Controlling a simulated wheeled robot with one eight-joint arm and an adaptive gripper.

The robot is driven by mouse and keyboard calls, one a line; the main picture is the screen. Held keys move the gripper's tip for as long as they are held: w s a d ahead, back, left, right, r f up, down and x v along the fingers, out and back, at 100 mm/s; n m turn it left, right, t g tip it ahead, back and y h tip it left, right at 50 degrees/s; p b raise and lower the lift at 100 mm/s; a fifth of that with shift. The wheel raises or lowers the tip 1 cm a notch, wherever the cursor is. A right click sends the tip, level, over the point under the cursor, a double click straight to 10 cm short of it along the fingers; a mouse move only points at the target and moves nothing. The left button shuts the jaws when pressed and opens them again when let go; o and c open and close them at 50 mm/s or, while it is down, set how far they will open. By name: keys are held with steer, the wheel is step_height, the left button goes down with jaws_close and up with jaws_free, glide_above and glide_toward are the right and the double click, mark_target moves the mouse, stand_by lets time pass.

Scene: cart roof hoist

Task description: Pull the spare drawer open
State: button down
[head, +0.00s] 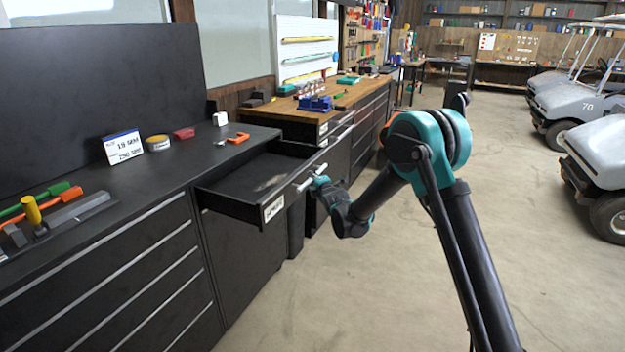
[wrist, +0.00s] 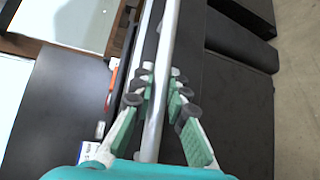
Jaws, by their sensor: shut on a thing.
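The spare drawer (head: 238,204) is a black drawer under the worktop in the head view. It stands well out from the cabinet, with a white label on its front and its inside showing. A small pale patch shows on its floor; I cannot tell what it is. The drawer's handle (wrist: 160,50) is a long silver bar running up the wrist view. My gripper (wrist: 160,84) has its green-padded fingers on both sides of the bar and is shut on it. In the head view my gripper (head: 316,181) is at the drawer front; its fingers are small there.
A wooden bench (head: 290,110) stands behind. Golf carts (head: 598,150) stand at right. The floor (head: 420,270) between is open.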

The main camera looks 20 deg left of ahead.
steer(key=c, duration=1.5)
jaws_free()
steer(key=shift+s+d, duration=0.1)
steer(key=v, duration=1.1)
steer(key=shift+s+d, duration=0.25)
steer(key=shift+s, duration=0.1)
